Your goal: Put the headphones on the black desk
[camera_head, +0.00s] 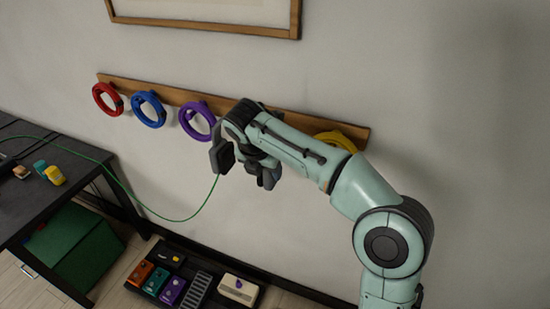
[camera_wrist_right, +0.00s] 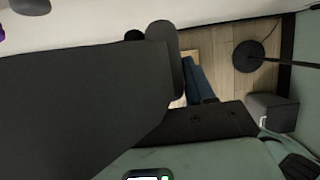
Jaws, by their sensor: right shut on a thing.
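My right gripper (camera_head: 246,160) is in front of the wall rack, right of the desk, and is shut on a dark thing that appears to be the headphones (camera_head: 222,157). A dark pad hangs at its left, with a thin green cable at its lower end. The arm hides much of the thing. In the right wrist view a large dark surface (camera_wrist_right: 75,100) fills the left; I cannot tell which part it is. The black desk (camera_head: 25,208) is at the left, apart from the gripper. My left gripper is not in view.
A wooden rack (camera_head: 173,94) on the wall holds red, blue, purple and yellow rings. Small yellow (camera_head: 54,176) and tan items stand on the desk. The green cable (camera_head: 150,208) sags from desk to gripper. A pedalboard (camera_head: 205,288) lies on the floor below.

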